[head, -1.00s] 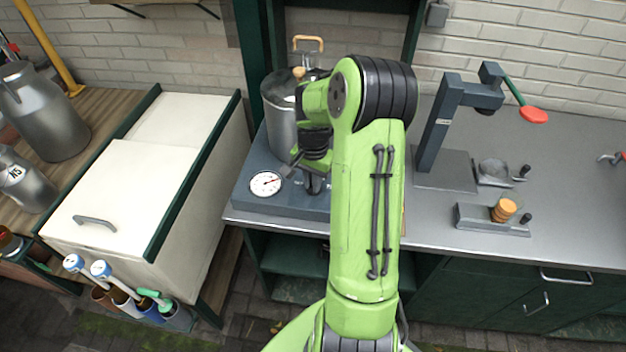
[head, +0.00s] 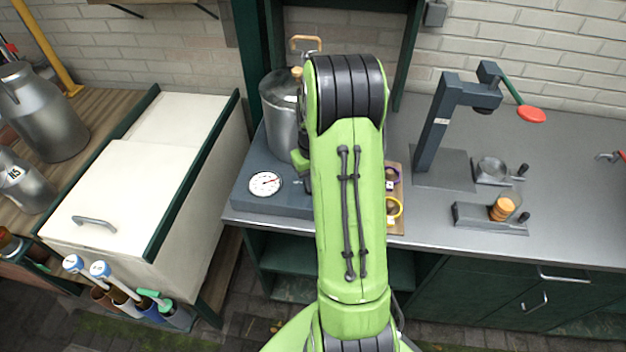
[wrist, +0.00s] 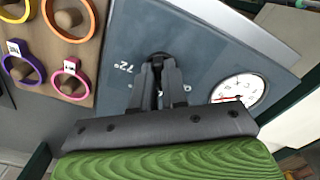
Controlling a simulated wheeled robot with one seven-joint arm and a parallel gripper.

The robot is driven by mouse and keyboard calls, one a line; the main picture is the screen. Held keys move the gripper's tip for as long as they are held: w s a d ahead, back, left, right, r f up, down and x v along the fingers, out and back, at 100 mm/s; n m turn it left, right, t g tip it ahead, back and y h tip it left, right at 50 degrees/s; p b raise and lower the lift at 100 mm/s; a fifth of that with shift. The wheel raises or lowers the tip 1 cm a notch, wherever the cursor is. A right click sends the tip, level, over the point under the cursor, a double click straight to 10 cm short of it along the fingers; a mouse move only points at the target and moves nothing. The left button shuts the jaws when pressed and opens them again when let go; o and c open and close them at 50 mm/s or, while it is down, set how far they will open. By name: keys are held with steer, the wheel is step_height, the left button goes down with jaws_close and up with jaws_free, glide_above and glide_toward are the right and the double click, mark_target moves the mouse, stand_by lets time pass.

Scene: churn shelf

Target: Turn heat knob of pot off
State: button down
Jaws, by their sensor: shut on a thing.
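The metal pot (head: 281,112) stands on a blue-grey heater base (head: 268,201) at the back of the counter. A round white dial (head: 265,184) sits on the base's front left; it also shows in the wrist view (wrist: 239,91). In the wrist view the small dark heat knob (wrist: 158,57) is on the base's face beside a "72°" marking. My gripper (wrist: 158,72) is shut on the knob, and its fingers cover most of it. In the head view my green arm hides the gripper and knob.
A wooden board (head: 397,228) with coloured rings lies just right of the base; the rings show at upper left in the wrist view. A press (head: 440,125) stands further right. A white chest (head: 120,195) is at left. The counter's right part has free room.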

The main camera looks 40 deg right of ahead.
steer(key=n, duration=0.6)
steer(key=shift+d+n, duration=0.15)
steer(key=shift+n, duration=0.15)
stand_by(0.3)
steer(key=c, duration=1.2)
jaws_free()
steer(key=shift+o, duration=0.2)
step_height(320, 180, up, 16)
steer(key=p, duration=0.2)
steer(key=shift+f, duration=0.15)
